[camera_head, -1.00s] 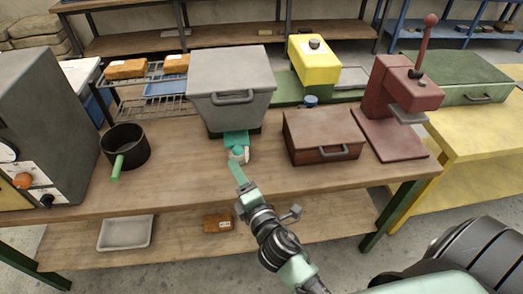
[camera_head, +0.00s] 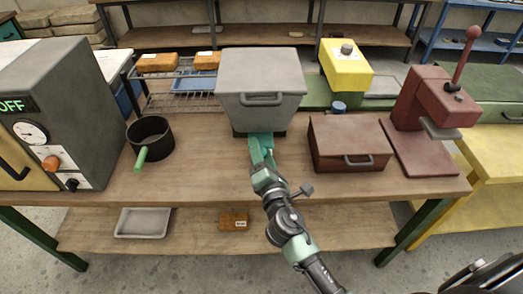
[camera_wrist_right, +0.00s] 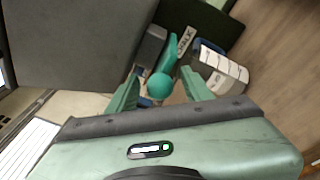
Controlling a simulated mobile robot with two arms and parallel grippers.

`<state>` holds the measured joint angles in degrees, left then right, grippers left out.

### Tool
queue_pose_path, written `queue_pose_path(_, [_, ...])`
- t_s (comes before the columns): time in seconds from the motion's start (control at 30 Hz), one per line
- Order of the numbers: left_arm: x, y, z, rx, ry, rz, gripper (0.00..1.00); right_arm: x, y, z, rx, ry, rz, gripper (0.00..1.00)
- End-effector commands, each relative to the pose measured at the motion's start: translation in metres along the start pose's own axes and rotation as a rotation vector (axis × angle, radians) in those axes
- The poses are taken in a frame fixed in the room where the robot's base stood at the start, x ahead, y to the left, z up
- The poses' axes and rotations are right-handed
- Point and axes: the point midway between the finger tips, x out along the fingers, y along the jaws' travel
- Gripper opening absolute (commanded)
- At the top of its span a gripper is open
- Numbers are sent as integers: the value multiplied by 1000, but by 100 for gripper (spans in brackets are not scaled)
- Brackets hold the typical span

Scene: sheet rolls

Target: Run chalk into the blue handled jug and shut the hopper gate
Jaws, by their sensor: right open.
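The grey hopper (camera_head: 262,85) stands on the wooden bench, with a handle on its front. In the right wrist view, a teal lever with a round teal knob (camera_wrist_right: 160,86) shows below it, beside a label reading CHALK (camera_wrist_right: 186,41). My right gripper (camera_head: 262,150) is open at the hopper's underside. Its fingers lie either side of the knob; I cannot tell whether they touch it. A white jug with dark marks (camera_wrist_right: 222,72) and some blue beside it stands right of the knob. In the head view my gripper hides it. Its contents are unclear. My left gripper is out of view.
A black pot with a green handle (camera_head: 150,138) stands left of the hopper, near a grey oven (camera_head: 65,95). A brown box (camera_head: 348,142) and a red lever press (camera_head: 432,115) stand to the right. The front strip of the bench (camera_head: 200,187) is clear.

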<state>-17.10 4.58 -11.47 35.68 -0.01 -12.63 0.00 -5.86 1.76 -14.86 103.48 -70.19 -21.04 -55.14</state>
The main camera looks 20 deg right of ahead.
Motion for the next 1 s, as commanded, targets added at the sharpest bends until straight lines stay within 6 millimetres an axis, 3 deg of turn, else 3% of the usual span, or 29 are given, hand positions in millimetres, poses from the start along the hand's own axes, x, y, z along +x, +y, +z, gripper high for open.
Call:
queue_pose_path(0.17, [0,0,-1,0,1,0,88,0,0,0,1,0,0,50])
queue_pose_path(0.3, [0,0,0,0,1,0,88,0,0,0,1,0,0,11])
queue_pose_path(0.37, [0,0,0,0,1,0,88,0,0,0,1,0,0,0])
queue_pose_path(1.0, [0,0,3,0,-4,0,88,0,0,0,0,0,-1,0])
